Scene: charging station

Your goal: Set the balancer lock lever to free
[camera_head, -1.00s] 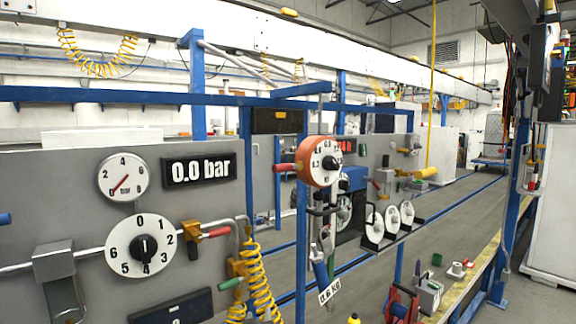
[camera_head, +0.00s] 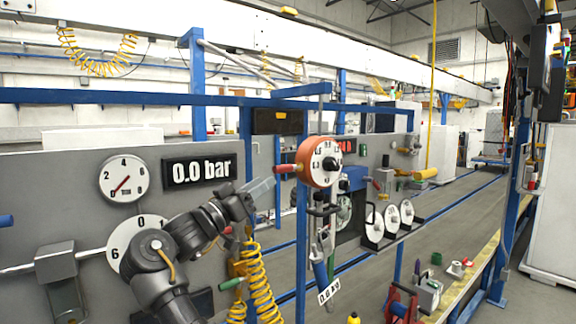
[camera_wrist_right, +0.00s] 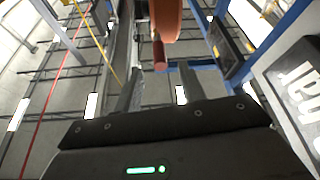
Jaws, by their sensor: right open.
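The balancer (camera_head: 320,161) is a round orange drum with a white numbered dial, hanging from the blue frame. Its red lock lever (camera_head: 284,168) sticks out to the left of the drum. In the right wrist view the red lever (camera_wrist_right: 159,52) shows ahead of the gap between the fingers, below the orange drum (camera_wrist_right: 165,15). My right gripper (camera_head: 270,183) is open and empty, just left of and slightly below the lever. In the right wrist view my right gripper (camera_wrist_right: 158,95) has its fingers apart, with no clear contact. My left gripper is out of view.
A grey panel stands at left with a pressure gauge (camera_head: 123,178) and a 0.0 bar display (camera_head: 199,170). My arm partly covers the white numbered dial (camera_head: 120,240). A yellow coiled hose (camera_head: 258,285) hangs below the gripper. A blue post (camera_head: 301,250) stands close by.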

